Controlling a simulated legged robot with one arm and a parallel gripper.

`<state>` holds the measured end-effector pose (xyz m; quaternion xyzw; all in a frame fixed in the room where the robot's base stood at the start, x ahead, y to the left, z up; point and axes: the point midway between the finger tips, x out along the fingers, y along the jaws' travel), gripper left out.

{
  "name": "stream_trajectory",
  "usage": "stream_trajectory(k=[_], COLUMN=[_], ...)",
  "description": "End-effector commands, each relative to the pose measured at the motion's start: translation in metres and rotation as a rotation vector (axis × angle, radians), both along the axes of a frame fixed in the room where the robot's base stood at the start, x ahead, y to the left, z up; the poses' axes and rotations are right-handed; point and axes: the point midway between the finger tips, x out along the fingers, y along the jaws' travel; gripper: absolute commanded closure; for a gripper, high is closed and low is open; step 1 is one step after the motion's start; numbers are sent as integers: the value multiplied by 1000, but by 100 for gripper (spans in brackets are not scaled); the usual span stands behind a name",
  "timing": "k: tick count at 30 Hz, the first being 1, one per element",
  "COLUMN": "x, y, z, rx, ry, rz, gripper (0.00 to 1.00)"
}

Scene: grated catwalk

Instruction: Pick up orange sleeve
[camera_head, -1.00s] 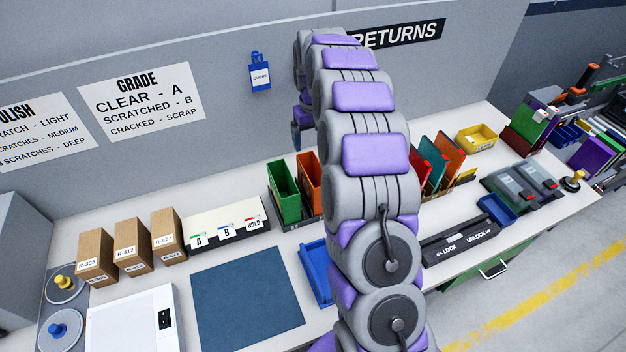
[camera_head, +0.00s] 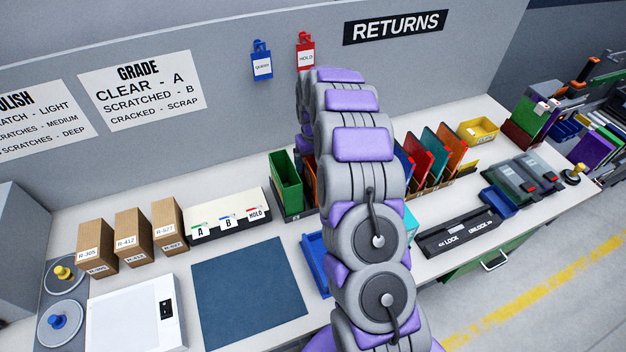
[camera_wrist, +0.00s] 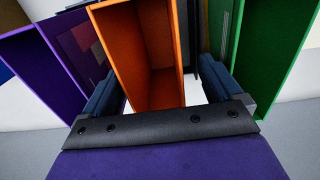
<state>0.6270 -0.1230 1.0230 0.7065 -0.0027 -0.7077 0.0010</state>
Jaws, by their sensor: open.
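The orange sleeve (camera_wrist: 140,50) is an open, box-like holder in the middle of the wrist view, seen from above. My gripper (camera_wrist: 158,80) is open, with one dark finger on each side of the sleeve. Whether either finger touches it I cannot tell. In the head view only a strip of this orange sleeve (camera_head: 310,180) shows beside the green sleeve (camera_head: 286,182). My arm hides the rest of it and my gripper there. Another orange item (camera_head: 453,150) stands in the rack at the right.
A purple sleeve (camera_wrist: 62,60) is close on the left in the wrist view, and a green sleeve (camera_wrist: 268,45) close on the right. A blue tray (camera_head: 313,262) and a dark blue mat (camera_head: 250,300) lie nearer on the bench.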

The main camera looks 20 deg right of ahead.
Motion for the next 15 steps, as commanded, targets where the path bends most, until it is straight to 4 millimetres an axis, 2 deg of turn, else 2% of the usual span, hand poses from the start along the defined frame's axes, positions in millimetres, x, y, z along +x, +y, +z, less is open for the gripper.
stream_trajectory(k=[3, 6, 13, 15], x=[0, 1, 1, 1], y=[0, -2, 0, 1], z=[-21, -30, -31, -31], rx=[2, 3, 0, 0], ry=[3, -1, -4, -3], rz=[-1, -1, -1, -1], gripper=[7, 7, 7, 13])
